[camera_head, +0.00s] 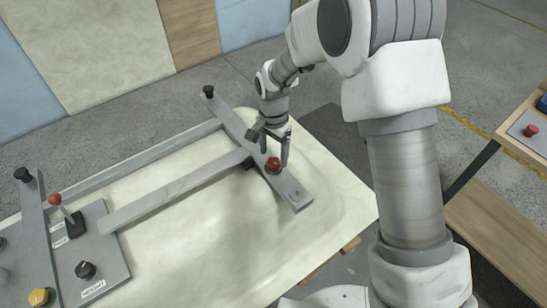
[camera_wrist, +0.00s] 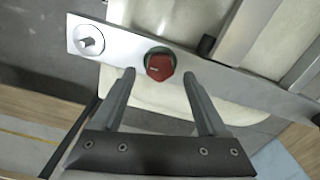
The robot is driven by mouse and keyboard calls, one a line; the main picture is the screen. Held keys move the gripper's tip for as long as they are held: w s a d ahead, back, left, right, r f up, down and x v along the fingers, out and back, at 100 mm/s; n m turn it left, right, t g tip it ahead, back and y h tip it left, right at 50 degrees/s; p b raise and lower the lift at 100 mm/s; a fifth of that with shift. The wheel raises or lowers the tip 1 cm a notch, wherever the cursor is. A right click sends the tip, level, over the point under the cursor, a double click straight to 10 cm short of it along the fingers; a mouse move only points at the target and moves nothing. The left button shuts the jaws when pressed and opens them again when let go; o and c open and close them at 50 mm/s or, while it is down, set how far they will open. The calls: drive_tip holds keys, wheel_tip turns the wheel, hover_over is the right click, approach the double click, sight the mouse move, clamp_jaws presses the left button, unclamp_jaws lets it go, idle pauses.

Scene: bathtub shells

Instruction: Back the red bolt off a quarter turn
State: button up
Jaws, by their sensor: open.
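The red bolt (camera_head: 273,164) is on a grey metal bar (camera_head: 235,122) that lies across the cream bathtub shell (camera_head: 205,220). In the wrist view the bolt (camera_wrist: 160,66) has a red, faceted head with a dark green ring around its base. My gripper (camera_head: 268,150) is above the bolt and open. In the wrist view its two fingers (camera_wrist: 158,80) point toward the bolt, one on each side, with gaps between them and the head. I cannot tell how far down the fingertips reach beside it.
A silver bolt (camera_wrist: 89,40) sits near the bar's end. A black knob (camera_head: 208,91) stands at the bar's far end. A control panel (camera_head: 95,255) with a red-topped lever (camera_head: 55,199) is at left. A wooden bench (camera_head: 510,190) with a red button (camera_head: 530,130) stands at right.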

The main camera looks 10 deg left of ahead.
sight(273, 164)
drive_tip(key=shift+f, duration=1.15)
clamp_jaws()
